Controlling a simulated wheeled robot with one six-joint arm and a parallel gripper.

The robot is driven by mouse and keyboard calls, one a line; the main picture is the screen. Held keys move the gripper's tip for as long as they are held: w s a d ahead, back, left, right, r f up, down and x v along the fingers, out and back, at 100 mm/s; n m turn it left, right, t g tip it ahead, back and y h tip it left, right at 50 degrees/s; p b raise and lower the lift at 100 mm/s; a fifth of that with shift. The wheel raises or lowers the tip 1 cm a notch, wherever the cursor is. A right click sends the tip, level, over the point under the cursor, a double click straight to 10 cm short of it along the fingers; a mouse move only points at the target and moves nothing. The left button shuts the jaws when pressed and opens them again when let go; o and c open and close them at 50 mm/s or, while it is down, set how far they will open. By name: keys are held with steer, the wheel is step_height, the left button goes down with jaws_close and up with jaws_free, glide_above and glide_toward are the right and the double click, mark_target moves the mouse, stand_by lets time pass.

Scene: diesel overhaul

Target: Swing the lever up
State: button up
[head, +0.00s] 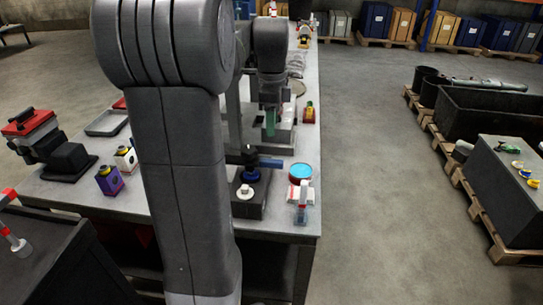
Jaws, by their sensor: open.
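A dark fixture (249,206) stands on the workbench near its front right, with a blue ring and a white round knob on it. What looks like the lever (270,163) is a blue-grey bar that sticks out level to the right from the top of this fixture. My gripper (271,126) hangs pointing down above the bench, farther back than the lever and apart from it. The gripper is open. A green patch shows at its fingers; I cannot tell whether this is a finger pad or a thing behind.
A round tin with a light blue top (300,171) and a clear bottle (302,205) stand right of the fixture. My arm hides the bench's middle.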

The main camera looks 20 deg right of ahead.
mark_target(272, 161)
step_height(272, 161, down, 12)
steer(key=shift+r+p, duration=0.1)
steer(key=shift+p, duration=0.2)
jaws_close()
